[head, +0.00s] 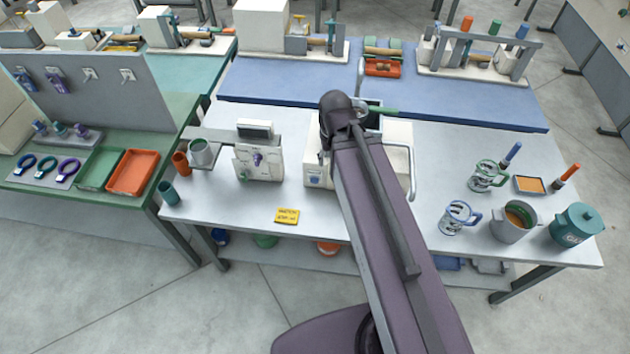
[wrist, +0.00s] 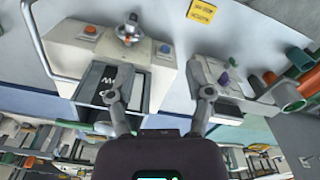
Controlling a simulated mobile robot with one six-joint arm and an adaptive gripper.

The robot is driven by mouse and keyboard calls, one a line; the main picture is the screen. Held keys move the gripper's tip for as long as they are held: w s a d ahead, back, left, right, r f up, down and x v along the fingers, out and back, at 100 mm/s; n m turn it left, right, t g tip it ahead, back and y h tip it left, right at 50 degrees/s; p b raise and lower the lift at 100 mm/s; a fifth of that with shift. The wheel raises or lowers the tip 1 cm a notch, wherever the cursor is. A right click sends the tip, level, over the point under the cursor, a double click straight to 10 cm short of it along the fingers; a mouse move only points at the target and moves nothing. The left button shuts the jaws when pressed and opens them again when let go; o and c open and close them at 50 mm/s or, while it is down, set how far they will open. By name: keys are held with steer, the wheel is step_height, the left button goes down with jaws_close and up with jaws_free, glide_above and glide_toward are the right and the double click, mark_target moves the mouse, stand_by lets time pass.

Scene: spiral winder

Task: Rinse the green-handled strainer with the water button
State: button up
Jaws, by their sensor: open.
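A green handle (head: 383,111), apparently the strainer's, lies across the back of the white sink unit (head: 398,143) in the head view. My arm hides the rest of it, and I cannot make out a strainer bowl. A blue button (head: 316,181) is on the unit's front; it also shows in the wrist view (wrist: 165,48), with an orange button (wrist: 90,28) on the same front. No label tells which is for water. My gripper (wrist: 160,95) is open and empty, above the sink unit, its fingers spread on either side of the unit's edge. In the head view my arm hides it.
A white machine with a purple knob (head: 258,160) stands left of the sink unit, a grey bar handle (head: 412,172) right of it. A yellow sign (head: 287,216) lies in front. Right on the table are a grey pot (head: 508,228) and a teal canister (head: 576,225).

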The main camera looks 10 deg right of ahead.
jaws_close()
stand_by(1.4)
